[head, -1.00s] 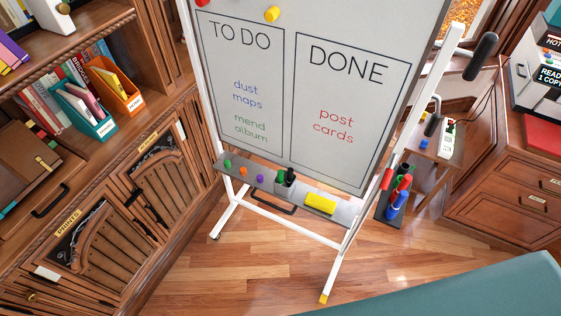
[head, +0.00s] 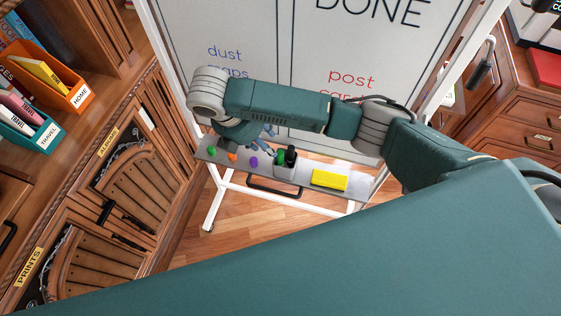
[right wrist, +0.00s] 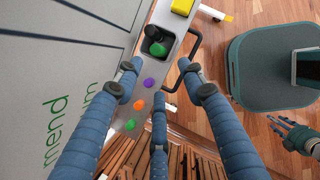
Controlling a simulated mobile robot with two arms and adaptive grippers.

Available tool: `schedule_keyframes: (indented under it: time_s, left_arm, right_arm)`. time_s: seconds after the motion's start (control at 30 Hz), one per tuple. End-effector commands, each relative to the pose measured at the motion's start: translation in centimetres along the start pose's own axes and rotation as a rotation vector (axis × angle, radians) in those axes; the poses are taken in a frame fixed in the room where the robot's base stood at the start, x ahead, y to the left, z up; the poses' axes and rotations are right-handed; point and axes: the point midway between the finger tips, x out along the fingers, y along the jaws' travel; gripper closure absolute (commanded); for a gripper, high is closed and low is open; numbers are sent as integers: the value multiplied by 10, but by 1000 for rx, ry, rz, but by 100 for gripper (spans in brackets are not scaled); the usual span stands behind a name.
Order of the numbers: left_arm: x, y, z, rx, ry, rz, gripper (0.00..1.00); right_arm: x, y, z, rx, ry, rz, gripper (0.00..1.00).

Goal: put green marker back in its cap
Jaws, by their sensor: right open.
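A small dark holder (head: 285,171) stands on the whiteboard's tray, with a green piece (head: 279,157) and a black piece (head: 291,155) upright in it. In the right wrist view, the green piece (right wrist: 158,48) shows end-on beside the black one. I cannot tell whether the green piece is the marker or only its cap. My right gripper (right wrist: 160,82) is open and empty, its blue fingers spread above the tray just short of the holder. In the head view, its arm mostly hides the fingers (head: 266,140). My left gripper (right wrist: 286,125) is small at the right wrist view's edge, away from the tray.
Green (head: 211,154), orange (head: 232,157) and purple (head: 253,161) round pieces lie on the tray (head: 307,168) left of the holder. A yellow eraser (head: 329,180) lies to its right. The whiteboard (head: 220,30) rises behind. A wooden cabinet (head: 125,190) stands left.

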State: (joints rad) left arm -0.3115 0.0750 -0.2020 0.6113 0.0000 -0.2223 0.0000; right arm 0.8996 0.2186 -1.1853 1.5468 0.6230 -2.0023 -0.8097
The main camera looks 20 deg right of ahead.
Motion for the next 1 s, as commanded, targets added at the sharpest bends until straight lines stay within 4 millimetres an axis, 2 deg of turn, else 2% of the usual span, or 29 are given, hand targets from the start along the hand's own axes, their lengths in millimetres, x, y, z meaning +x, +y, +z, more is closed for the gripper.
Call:
schedule_keyframes:
  time_s: [0.2, 0.4, 0.53, 0.8, 1.0]
  left_arm:
    - [3, -3, -12, 1, 16, -4, 60]
    - [2, -6, -23, 1, 33, -6, 60]
    - [-1, -6, -22, 1, 32, -7, 60]
    - [-6, -8, -17, 0, 24, -10, 60]
    - [-5, -8, -14, 0, 20, -9, 60]
  right_arm:
    - [32, -1, 4, -6, -12, -9, 60]
    - [52, 0, 4, -5, -11, -5, 60]
    - [63, 0, 7, -4, -11, -7, 60]
    - [101, 2, 10, -5, -10, -5, 60]
    - [106, 2, 9, -5, -9, -2, 60]
